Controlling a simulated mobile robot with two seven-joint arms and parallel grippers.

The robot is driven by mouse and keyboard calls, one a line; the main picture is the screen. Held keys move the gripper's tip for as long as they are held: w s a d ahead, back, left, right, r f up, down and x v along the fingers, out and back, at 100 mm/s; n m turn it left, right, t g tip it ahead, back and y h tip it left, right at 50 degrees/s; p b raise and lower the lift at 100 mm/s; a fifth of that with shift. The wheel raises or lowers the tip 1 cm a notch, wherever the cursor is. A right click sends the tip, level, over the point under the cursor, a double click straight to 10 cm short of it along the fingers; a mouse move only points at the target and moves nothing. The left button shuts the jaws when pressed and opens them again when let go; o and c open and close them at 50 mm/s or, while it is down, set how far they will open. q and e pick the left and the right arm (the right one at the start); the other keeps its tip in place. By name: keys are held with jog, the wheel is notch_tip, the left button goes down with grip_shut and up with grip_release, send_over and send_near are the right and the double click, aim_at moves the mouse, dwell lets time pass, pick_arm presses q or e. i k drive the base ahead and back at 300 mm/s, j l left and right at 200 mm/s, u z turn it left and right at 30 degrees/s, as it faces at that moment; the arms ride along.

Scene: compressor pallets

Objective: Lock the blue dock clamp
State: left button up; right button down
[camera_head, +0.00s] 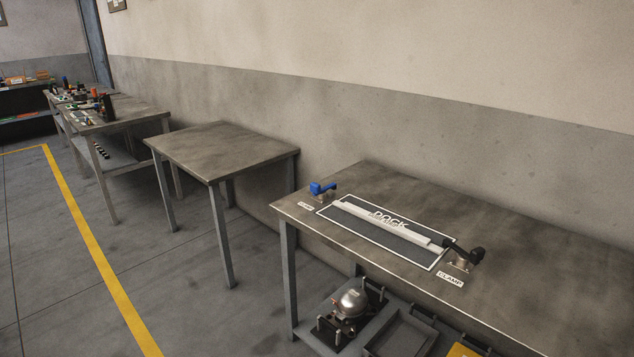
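The blue dock clamp (322,189) stands on the near table (530,250), at the left end of the dock plate (385,232). Its blue handle sits on a small metal base; whether it is locked cannot be told from here. A black clamp (464,254) stands at the right end of the dock. The dock is a dark panel with a white outline, a pale rail along it and the word DOCK. Each clamp has a small white label beside it. Neither of my grippers is in view.
Under the near table, a shelf holds a metal compressor (350,303) and a grey tray (400,335). A bare table (222,150) stands to the left, and a cluttered bench (120,115) farther back. Open floor lies left, with a yellow line (88,240).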

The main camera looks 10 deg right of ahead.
aim_at(315, 188)
jog(key=i+l, duration=0.15)
jog(key=i, duration=1.2)
